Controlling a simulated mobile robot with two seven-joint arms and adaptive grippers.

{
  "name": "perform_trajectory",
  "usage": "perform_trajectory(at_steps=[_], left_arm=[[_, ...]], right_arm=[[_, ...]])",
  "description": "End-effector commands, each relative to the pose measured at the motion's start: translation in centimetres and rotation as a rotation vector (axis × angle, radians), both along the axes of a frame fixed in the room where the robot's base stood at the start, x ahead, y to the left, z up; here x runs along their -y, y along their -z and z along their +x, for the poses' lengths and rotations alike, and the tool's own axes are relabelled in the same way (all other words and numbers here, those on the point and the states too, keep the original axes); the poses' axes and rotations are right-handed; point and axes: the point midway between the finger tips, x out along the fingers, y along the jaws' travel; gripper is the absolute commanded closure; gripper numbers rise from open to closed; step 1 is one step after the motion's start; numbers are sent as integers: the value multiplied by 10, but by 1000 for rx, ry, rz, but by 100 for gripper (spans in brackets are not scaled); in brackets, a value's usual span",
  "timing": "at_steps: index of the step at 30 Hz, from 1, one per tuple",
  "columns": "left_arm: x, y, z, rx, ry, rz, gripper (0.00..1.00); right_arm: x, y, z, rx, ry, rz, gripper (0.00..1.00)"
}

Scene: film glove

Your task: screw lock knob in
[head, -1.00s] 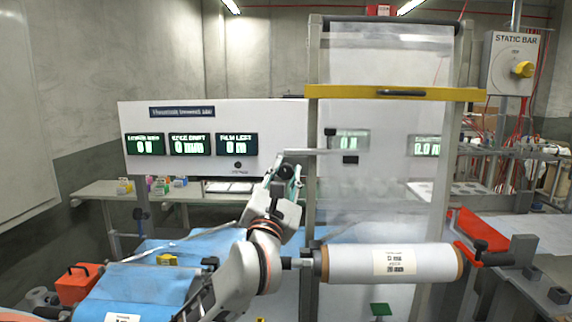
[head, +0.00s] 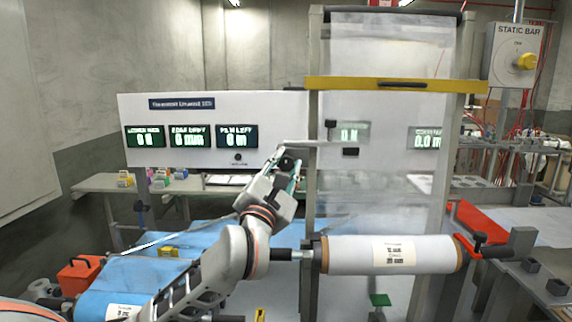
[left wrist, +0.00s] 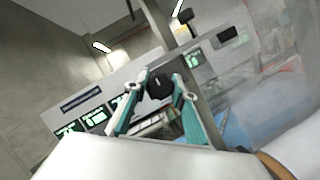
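My left gripper (head: 288,165) is raised in front of the display panel, left of the clear film web. Its fingers are closed around a round black knob (head: 289,161), which I take to be the lock knob. In the left wrist view the knob (left wrist: 160,86) sits between the two fingertips, with a small pale mark on its face. The white film roll (head: 370,255) lies level on its shaft, right of and below my left gripper. The shaft's dark left end (head: 282,255) shows beside my forearm. No threaded hole for the knob is clearly visible. My right gripper is out of view.
The white display panel (head: 210,103) stands behind the gripper. A thin bar (head: 310,143) with black blocks is close to the fingertips. A yellow crossbar (head: 395,85) spans the uprights. A red arm (head: 466,243) meets the roll's right end. A red toolbox (head: 80,274) stands lower left.

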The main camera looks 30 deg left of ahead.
Motion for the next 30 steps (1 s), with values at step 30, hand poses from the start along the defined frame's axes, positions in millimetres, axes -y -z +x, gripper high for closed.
perform_trajectory(at_steps=[30], left_arm=[[0, -86, -1, 5, 0, -1, 58]], right_arm=[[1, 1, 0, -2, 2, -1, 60]])
